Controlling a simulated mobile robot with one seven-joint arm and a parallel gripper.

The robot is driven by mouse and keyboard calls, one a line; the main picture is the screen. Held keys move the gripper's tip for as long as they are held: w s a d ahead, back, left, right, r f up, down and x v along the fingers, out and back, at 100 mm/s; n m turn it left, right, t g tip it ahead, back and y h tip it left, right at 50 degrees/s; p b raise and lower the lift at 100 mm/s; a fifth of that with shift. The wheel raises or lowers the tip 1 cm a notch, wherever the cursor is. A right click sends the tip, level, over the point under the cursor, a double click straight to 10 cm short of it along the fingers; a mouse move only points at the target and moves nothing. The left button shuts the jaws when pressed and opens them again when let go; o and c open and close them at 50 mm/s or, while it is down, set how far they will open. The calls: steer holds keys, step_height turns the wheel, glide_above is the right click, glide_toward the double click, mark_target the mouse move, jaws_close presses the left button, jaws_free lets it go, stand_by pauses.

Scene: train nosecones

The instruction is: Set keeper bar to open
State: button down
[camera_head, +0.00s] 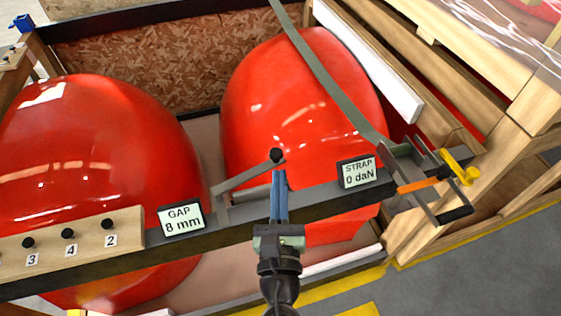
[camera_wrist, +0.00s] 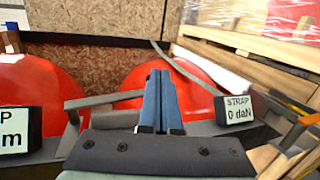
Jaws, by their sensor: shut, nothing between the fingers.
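A grey bar with a black knob, which looks like the keeper bar (camera_head: 245,177), slants up to the right from a bracket on the dark front beam. It also shows in the wrist view (camera_wrist: 103,99), where its right end passes behind the fingers and the knob is hidden. My gripper (camera_head: 279,174) is shut and empty, its blue fingers pointing toward the knob. The fingertips appear just below the knob in the head view; I cannot tell whether they touch it. The fingers also fill the middle of the wrist view (camera_wrist: 159,76).
Two red nosecones (camera_head: 90,170) stand in a wooden crate. A grey-green strap (camera_head: 325,75) crosses the right one to a ratchet with a yellow handle (camera_head: 462,168). Displays read GAP 8 mm (camera_head: 182,218) and STRAP 0 daN (camera_head: 358,172). A numbered knob board (camera_head: 70,240) is at left.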

steer(key=s+d+r+n+g+y+p, duration=0.1)
steer(key=s+d+n+g+y+p, duration=0.1)
steer(key=d+n+y+p, duration=0.15)
steer(key=g+y+p, duration=0.2)
steer(key=y, duration=0.1)
glide_toward(278, 158)
steer(key=shift+n, duration=0.25)
steer(key=p+x, duration=0.1)
steer(key=x, duration=0.6)
steer(key=shift+r, duration=0.1)
